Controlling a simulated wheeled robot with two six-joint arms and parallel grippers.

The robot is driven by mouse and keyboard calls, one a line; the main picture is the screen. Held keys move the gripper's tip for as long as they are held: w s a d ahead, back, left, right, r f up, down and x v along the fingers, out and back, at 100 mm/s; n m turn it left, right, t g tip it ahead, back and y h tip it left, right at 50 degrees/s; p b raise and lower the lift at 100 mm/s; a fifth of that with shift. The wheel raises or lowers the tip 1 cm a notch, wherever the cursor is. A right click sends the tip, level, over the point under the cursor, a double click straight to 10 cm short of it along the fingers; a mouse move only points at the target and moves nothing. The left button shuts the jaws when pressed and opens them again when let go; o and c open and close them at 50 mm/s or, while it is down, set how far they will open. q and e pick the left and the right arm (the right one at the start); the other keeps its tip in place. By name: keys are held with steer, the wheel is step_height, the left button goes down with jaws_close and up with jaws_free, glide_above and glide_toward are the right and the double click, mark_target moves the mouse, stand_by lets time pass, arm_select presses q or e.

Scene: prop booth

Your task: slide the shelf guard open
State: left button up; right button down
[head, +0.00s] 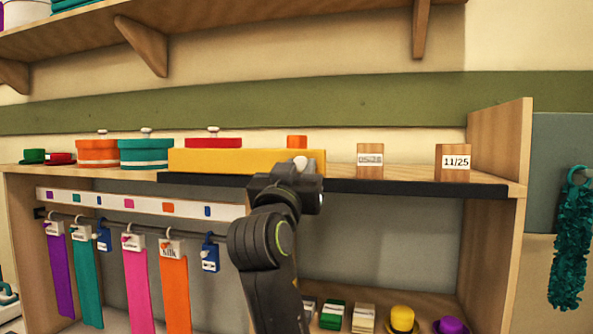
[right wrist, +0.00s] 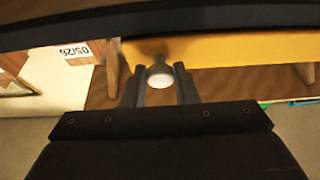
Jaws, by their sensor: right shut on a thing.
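The shelf guard (head: 225,161) is a long yellow panel standing along the front of the shelf top, left of the middle. It rests at a black rail (head: 420,188) that runs on to the right. A small white knob (right wrist: 160,79) is near the guard's right end in the head view. My right gripper (head: 300,170) is at that end, its fingers on either side of the knob and shut on it. In the right wrist view the fingers (right wrist: 160,85) flank the knob, with the yellow guard (right wrist: 230,50) behind. My left gripper is not in view.
Behind the guard are a red box (head: 213,142) and a small orange thing (head: 297,142). Wooden blocks with labels, 05/26 (head: 370,161) and 11/25 (head: 453,162), stand right of it. Ribbons (head: 135,285) hang below left. The black rail right of the guard is clear.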

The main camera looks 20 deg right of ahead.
steer(key=c, duration=1.1)
jaws_free()
steer(key=shift+c, duration=0.2)
steer(key=shift+s, duration=0.1)
steer(key=shift+s+a+f+b, duration=0.2)
steer(key=shift+f+b, duration=0.05)
steer(key=shift+b, duration=0.05)
steer(key=b+v, duration=1.4)
steer(key=v, duration=0.2)
steer(key=shift+s+a+b, duration=0.2)
steer(key=shift+s+b, duration=0.05)
steer(key=shift+b, duration=0.1)
